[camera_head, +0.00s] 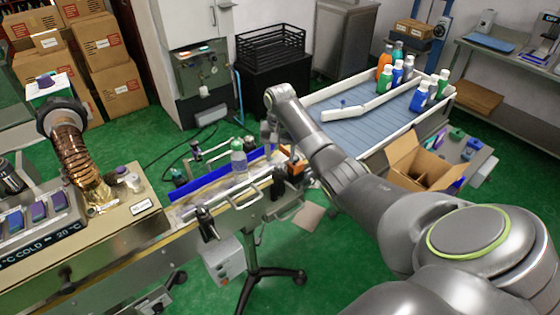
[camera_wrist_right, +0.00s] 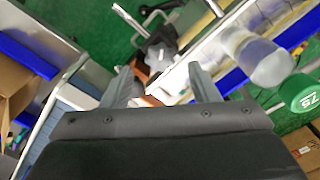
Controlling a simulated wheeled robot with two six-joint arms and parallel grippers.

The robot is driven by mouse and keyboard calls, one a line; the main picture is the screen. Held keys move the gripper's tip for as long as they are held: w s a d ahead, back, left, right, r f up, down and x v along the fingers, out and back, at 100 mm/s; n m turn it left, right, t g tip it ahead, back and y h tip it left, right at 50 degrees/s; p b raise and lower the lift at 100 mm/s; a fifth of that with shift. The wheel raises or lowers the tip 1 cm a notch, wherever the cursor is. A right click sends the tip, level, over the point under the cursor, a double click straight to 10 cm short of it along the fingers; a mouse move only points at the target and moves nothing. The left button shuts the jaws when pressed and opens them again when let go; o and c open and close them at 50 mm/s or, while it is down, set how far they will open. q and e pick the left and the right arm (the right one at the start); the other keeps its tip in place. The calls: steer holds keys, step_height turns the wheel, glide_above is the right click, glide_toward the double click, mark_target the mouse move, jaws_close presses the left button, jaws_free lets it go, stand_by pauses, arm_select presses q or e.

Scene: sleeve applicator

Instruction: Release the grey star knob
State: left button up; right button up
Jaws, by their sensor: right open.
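The grey star knob (camera_wrist_right: 161,57) shows in the right wrist view as a pale, lobed knob by a dark bracket. It lies just beyond the fingertips and roughly between them. My right gripper (camera_wrist_right: 165,78) is open, with a finger on each side and nothing held. In the head view my right gripper (camera_head: 270,138) points down over the far end of the conveyor. I cannot pick out the knob in that view. Whether a finger touches the knob cannot be told. My left gripper is not in view.
A clear bottle (camera_head: 238,160) stands on the conveyor beside a blue guide rail (camera_head: 219,175); the bottle also shows close to the gripper in the wrist view (camera_wrist_right: 258,60). An orange-brown box (camera_head: 293,168) sits close by. A blue-grey table (camera_head: 372,118) and open carton (camera_head: 415,160) lie right.

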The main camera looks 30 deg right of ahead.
mark_target(280, 165)
steer(key=shift+f, duration=1.7)
steer(key=c, duration=1)
